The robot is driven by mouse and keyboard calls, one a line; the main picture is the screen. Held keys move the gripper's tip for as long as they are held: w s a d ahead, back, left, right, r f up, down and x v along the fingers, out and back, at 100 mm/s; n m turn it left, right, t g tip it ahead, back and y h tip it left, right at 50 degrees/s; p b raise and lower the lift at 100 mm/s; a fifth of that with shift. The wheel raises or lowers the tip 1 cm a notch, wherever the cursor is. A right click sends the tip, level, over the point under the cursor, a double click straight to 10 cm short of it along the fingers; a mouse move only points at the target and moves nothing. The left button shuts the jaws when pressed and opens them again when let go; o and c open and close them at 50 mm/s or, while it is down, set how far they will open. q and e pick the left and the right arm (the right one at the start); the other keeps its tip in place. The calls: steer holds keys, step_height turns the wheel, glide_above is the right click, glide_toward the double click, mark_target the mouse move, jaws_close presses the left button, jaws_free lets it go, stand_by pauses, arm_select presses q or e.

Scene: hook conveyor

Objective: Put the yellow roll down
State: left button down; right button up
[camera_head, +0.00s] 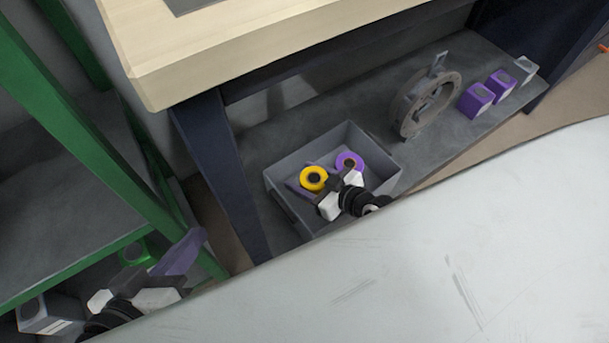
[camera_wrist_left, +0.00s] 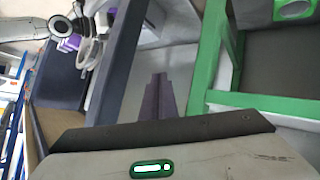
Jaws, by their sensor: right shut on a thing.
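The yellow roll (camera_head: 313,178), a ring with a dark centre, is in the head view at the left part of a grey bin (camera_head: 285,196). My right gripper (camera_head: 308,187) reaches into the bin and is shut on the yellow roll; its fingers are partly hidden by the roll and the wrist. I cannot tell whether the roll touches the bin floor. A purple roll (camera_head: 349,162) lies just right of it in the bin. My left gripper (camera_head: 182,254) is at the lower left, away from the bin; its purple fingers (camera_wrist_left: 157,97) are together and empty in the left wrist view.
The bin stands on a grey lower shelf (camera_head: 300,110) under a wooden tabletop (camera_head: 260,45). A grey ring-shaped stand (camera_head: 424,104) and purple boxes (camera_head: 476,100) are to its right. A green frame (camera_head: 110,130) stands left, near my left gripper.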

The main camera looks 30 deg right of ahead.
mark_target(319, 182)
steer(key=o, duration=1.2)
steer(key=shift+c, duration=0.2)
arm_select(q)
steer(key=shift+r, duration=0.1)
arm_select(e)
steer(key=shift+r, duration=0.15)
steer(key=shift+s+d+r+p, duration=0.3)
steer(key=shift+s+r+p, duration=0.45)
steer(key=shift+r, duration=0.1)
steer(key=p+v, duration=0.4)
steer(key=v, duration=0.5)
steer(key=shift+s+d+r, duration=0.1)
steer(key=shift+s, duration=0.05)
arm_select(q)
steer(key=a+f, duration=0.1)
steer(key=a+f+g+y, duration=0.1)
steer(key=f, duration=0.1)
steer(key=s+a+f+y, duration=0.1)
steer(key=shift+f+g, duration=0.15)
steer(key=shift+g, duration=0.25)
arm_select(e)
steer(key=shift+s+d+r, duration=0.1)
steer(key=shift+s+d, duration=0.1)
steer(key=shift+s, duration=0.15)
